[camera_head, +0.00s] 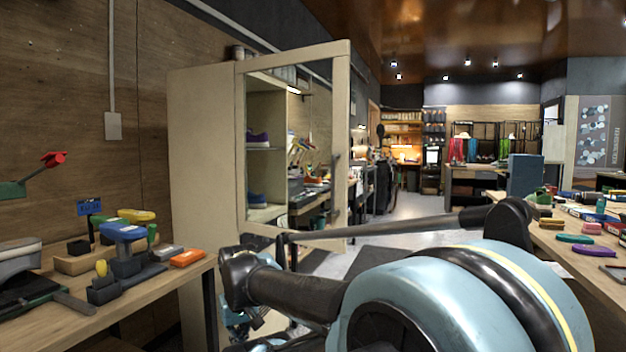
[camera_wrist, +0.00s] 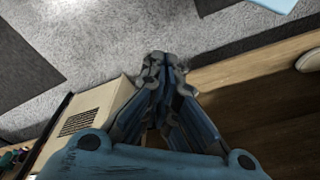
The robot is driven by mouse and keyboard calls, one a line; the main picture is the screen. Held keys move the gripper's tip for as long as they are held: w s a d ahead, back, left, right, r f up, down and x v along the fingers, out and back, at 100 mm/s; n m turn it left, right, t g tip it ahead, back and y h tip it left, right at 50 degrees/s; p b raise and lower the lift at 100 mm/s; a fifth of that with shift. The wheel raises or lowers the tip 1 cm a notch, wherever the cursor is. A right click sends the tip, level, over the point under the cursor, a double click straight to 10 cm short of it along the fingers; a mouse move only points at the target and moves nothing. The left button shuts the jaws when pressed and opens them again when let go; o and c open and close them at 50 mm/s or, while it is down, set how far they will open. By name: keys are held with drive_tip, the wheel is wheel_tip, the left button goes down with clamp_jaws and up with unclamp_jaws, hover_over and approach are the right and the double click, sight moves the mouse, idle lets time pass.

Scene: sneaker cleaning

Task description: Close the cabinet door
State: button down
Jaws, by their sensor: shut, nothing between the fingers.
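The beige cabinet (camera_head: 198,150) stands against the wooden wall at the left in the head view. Its framed glass door (camera_head: 341,110) stands open, with a dark handle on the right-hand stile. Purple and blue sneakers (camera_head: 257,139) show on the shelves through the glass. My gripper (camera_wrist: 165,62) is shut and empty in the wrist view, its fingertips together above the grey floor and the edge of a wooden surface. I cannot tell whether the gripper touches the door.
A wooden workbench (camera_head: 150,300) with tools and brushes is at the near left. Another bench (camera_head: 560,243) with coloured items stands at the right. In the wrist view, a beige vented box (camera_wrist: 95,112) is left of the fingers.

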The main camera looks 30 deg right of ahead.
drive_tip(key=shift+w, duration=0.15)
drive_tip(key=w+d+r+g+h, duration=0.1)
drive_tip(key=w+d+r+h, duration=0.35)
drive_tip(key=d+r, duration=0.4)
drive_tip(key=w+d+r+g+h, duration=0.1)
drive_tip(key=w+d+r+h, duration=0.35)
drive_tip(key=d+r, duration=0.45)
drive_tip(key=w+d+r+h, duration=0.1)
drive_tip(key=w+r+h, duration=0.2)
drive_tip(key=r, duration=0.4)
drive_tip(key=w+d+r+m+g+h, duration=0.1)
drive_tip(key=w+r+h, duration=0.2)
drive_tip(key=r, duration=0.4)
drive_tip(key=w+d+r+h, duration=0.1)
drive_tip(key=w+r+h, duration=0.25)
drive_tip(key=r, duration=0.45)
drive_tip(key=d, duration=1.3)
drive_tip(key=shift+s+d+f, duration=0.25)
drive_tip(key=shift+s+d, duration=0.05)
drive_tip(key=shift+s, duration=0.05)
drive_tip(key=shift+y, duration=0.25)
